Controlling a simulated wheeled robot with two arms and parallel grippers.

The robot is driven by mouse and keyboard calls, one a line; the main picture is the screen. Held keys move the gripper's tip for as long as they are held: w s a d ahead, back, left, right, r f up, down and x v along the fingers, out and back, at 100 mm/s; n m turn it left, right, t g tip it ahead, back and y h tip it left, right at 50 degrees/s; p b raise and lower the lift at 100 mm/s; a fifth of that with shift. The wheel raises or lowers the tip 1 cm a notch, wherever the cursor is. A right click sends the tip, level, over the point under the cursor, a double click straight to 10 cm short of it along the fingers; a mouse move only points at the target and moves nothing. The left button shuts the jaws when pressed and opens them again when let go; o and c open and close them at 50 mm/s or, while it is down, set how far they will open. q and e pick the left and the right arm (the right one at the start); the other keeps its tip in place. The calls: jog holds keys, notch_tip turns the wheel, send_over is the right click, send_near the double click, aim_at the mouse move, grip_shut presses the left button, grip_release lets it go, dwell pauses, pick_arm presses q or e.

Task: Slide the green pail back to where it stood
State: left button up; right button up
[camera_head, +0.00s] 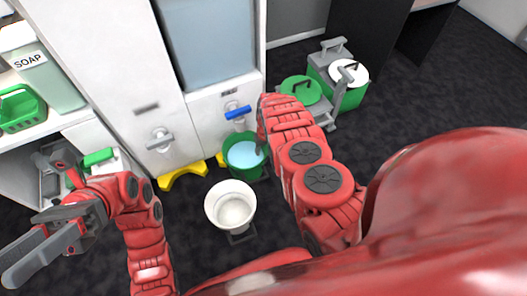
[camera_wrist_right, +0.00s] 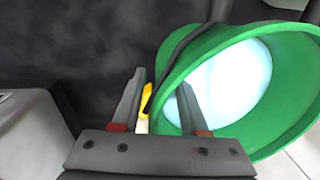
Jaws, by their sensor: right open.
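The green pail (camera_head: 229,152) stands upright on the floor in front of the white cabinet, with pale blue liquid inside. It fills the right of the right wrist view (camera_wrist_right: 290,128). My right gripper (camera_wrist_right: 160,92) is open at the pail's near rim. One finger is outside the pail and the other overlaps its inside; contact is unclear. A dark bar, perhaps the handle, and a small yellow piece show by the fingers. In the head view my right arm mostly hides this gripper. My left gripper (camera_head: 20,262) is open and empty at the lower left, away from the pail.
A white bucket (camera_head: 230,222) stands just in front of the pail. A yellow piece (camera_head: 184,180) lies on the floor at the cabinet's foot. Green-lidded containers (camera_head: 300,88) stand behind my right arm. Shelves with a soap box (camera_head: 38,75) are at the left.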

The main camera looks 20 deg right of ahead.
jog(key=shift+a+f+b, duration=0.1)
jog(key=shift+f+b, duration=0.45)
jog(key=shift+f, duration=0.25)
pick_arm(q)
jog(key=s+a+m+t+y, duration=0.2)
jog(key=s+a+t, duration=0.2)
jog(key=s+t, duration=0.1)
jog(key=shift+f+m, duration=0.2)
jog(key=shift+m, duration=0.1)
jog(key=shift+w+d+y, duration=0.1)
jog(key=shift+y, duration=0.2)
pick_arm(e)
grip_shut()
